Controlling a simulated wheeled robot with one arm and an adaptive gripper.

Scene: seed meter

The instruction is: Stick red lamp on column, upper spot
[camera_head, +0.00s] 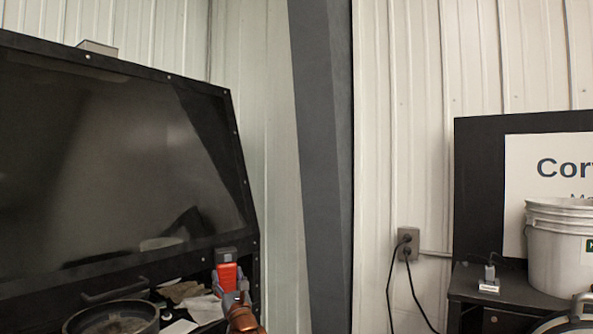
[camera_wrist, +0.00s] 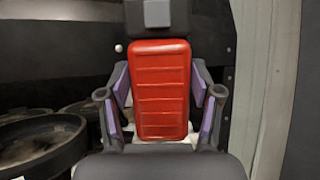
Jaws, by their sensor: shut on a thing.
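The red lamp (camera_head: 227,276) is low in the head view, in front of the black frame of the dark panel. It has a ribbed red body and a dark block at its top. In the wrist view the red lamp (camera_wrist: 160,90) stands upright between the purple-padded fingers of my gripper (camera_wrist: 161,98). My gripper (camera_head: 228,282) is shut on its sides. The column (camera_head: 325,160) is a dark grey, slightly leaning post right of the lamp, in the middle of the head view. The lamp is apart from it in the picture. The lamp's back side is hidden.
A large dark glossy panel (camera_head: 110,160) fills the left. Below it are a round black pan (camera_head: 112,318) and crumpled cloths. Right of the column are a wall outlet (camera_head: 408,243) with black cables, a white bucket (camera_head: 562,245) and a dark sign board. The column's visible face is bare.

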